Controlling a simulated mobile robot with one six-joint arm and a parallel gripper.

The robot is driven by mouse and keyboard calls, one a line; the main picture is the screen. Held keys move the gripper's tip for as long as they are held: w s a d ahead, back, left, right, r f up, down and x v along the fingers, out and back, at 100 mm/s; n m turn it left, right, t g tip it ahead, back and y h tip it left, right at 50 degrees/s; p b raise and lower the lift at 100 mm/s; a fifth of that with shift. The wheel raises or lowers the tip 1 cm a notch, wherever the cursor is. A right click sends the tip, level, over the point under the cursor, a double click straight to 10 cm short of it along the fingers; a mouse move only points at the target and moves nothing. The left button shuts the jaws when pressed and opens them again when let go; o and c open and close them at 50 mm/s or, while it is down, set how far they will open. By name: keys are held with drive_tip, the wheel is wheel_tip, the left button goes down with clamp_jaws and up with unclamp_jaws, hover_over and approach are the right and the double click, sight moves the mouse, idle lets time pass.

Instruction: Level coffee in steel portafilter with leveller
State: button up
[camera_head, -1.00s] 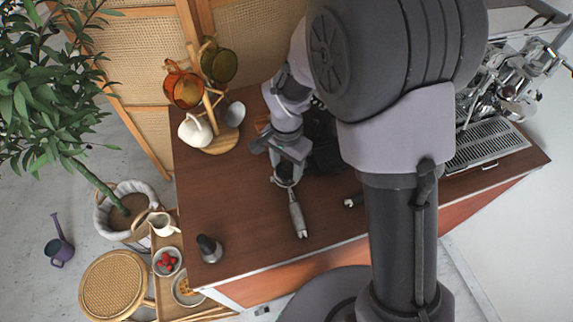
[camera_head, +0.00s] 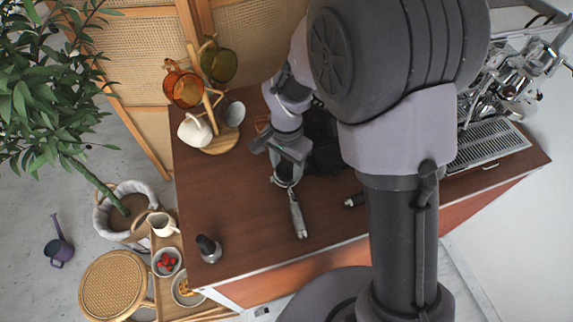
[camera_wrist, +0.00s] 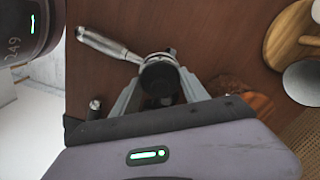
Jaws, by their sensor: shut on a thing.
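The steel portafilter (camera_head: 297,215) lies on the brown counter, its handle pointing to the front in the head view. Its handle (camera_wrist: 105,45) reaches to the upper left in the wrist view. My gripper (camera_head: 286,172) is over the portafilter's head. In the wrist view my gripper (camera_wrist: 160,88) is shut on a dark round leveller (camera_wrist: 158,76), which sits at the portafilter's head and covers most of it. The coffee inside is hidden, and I cannot tell how deep the leveller sits.
A dark tamper-like tool (camera_head: 208,249) stands at the counter's front left corner. A wooden cup tree (camera_head: 222,138) stands at the back left. Another handle (camera_head: 353,201) shows beside my arm. The espresso machine (camera_head: 500,95) is at the right. The left middle counter is clear.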

drive_tip(key=shift+f+b, duration=0.5)
drive_tip(key=shift+f, duration=0.05)
idle(0.8)
